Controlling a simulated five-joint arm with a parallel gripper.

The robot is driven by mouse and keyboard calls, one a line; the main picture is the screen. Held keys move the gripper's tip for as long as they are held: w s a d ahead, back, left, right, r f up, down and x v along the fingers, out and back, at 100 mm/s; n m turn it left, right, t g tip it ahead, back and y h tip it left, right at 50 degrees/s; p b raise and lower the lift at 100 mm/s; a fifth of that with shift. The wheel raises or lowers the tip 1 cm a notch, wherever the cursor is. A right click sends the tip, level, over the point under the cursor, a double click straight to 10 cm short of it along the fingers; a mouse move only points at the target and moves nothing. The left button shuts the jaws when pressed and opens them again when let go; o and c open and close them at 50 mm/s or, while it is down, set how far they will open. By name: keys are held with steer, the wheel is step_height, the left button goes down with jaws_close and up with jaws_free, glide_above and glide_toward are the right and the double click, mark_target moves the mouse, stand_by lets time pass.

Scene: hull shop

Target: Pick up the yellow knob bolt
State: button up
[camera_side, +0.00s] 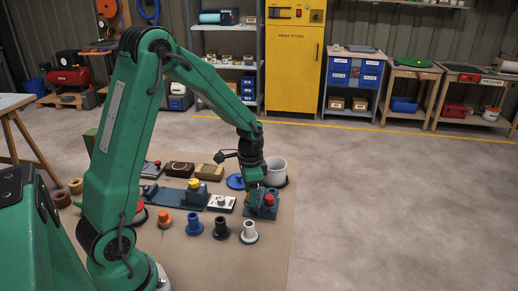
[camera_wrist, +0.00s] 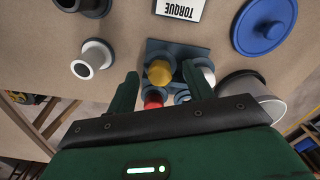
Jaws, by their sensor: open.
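The yellow knob bolt (camera_wrist: 160,72) stands in a blue-grey block (camera_wrist: 172,47) in the wrist view. A red knob (camera_wrist: 153,99) and a pale knob (camera_wrist: 206,73) are beside it. My gripper (camera_wrist: 160,70) is open, with one green finger on each side of the yellow knob; I cannot tell whether they touch it. In the side view my gripper (camera_side: 254,195) is low at the block, and I cannot clearly make out the yellow knob there. The red knob (camera_side: 269,199) shows just right of it.
A pale bucket (camera_side: 275,172) and a blue lid (camera_side: 236,182) stand close behind the block. White (camera_side: 249,232), black (camera_side: 221,228) and blue (camera_side: 194,225) flanged pieces stand in front. Another yellow knob (camera_side: 194,184) is farther left. Floor to the right is clear.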

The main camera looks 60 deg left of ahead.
stand_by(0.4)
steer(key=c, duration=1.1)
steer(key=shift+r, duration=0.1)
steer(key=shift+r, duration=0.55)
steer(key=r, duration=0.3)
steer(key=shift+d+r, duration=0.1)
steer(key=shift+d, duration=0.2)
steer(key=s+d+r, duration=0.1)
steer(key=d+r, duration=0.1)
steer(key=d, duration=0.1)
steer(key=s+d+r, duration=0.1)
steer(key=d+r, duration=0.1)
steer(key=d, duration=0.2)
steer(key=s+d+r, duration=0.1)
steer(key=d+r, duration=0.1)
steer(key=d, duration=0.1)
steer(key=shift+s+d+r, duration=0.1)
steer(key=shift+d+r, duration=0.15)
steer(key=shift+d, duration=0.05)
